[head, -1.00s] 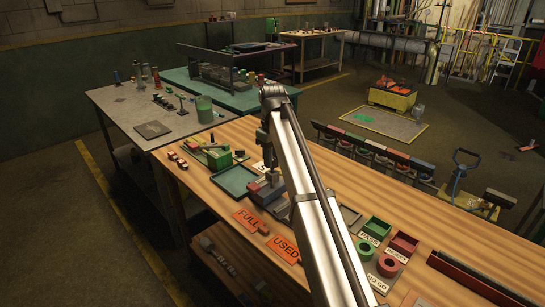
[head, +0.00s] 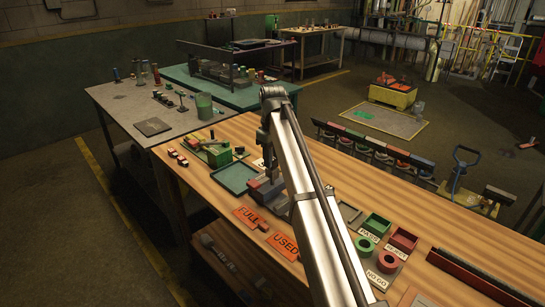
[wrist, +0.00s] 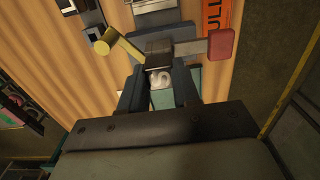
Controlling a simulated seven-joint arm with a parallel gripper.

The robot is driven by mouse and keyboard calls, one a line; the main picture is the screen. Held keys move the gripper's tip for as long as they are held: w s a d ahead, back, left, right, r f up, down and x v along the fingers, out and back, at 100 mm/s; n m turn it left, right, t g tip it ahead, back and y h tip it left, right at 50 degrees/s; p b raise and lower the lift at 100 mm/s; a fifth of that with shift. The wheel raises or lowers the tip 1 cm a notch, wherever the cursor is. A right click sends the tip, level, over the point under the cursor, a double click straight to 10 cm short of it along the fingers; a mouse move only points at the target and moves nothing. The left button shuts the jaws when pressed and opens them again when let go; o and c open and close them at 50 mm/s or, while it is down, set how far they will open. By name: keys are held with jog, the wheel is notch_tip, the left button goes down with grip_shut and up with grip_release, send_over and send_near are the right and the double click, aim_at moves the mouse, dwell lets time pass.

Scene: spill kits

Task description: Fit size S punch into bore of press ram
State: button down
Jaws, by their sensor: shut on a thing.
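My gripper (wrist: 158,88) is shut on a small piece marked S (wrist: 160,80), which I take for the size S punch. It sits between the dark fingers in the wrist view, with its lettered face showing. Just beyond it is a dark grey block (wrist: 158,47), apparently part of the press, with a grey bar ending in a red grip (wrist: 221,45) and a yellow rod (wrist: 122,46) to its left. The bore is not visible, and I cannot tell whether the punch touches the block. In the head view my arm hides the gripper and punch; a grey and red fixture (head: 266,190) shows beside it.
Orange FULL (head: 248,217) and USED (head: 285,246) cards lie at the bench's front. A teal tray (head: 235,179) is left of the fixture. Green (head: 376,225) and red (head: 403,240) bins stand to the right. Bare wood (head: 460,240) lies farther right.

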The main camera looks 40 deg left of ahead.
jog(key=shift+f, duration=0.3)
dwell(0.7)
jog(key=c, duration=0.7)
grip_release()
jog(key=shift+c, duration=0.2)
jog(key=shift+r, duration=0.15)
jog(key=shift+r, duration=3.35)
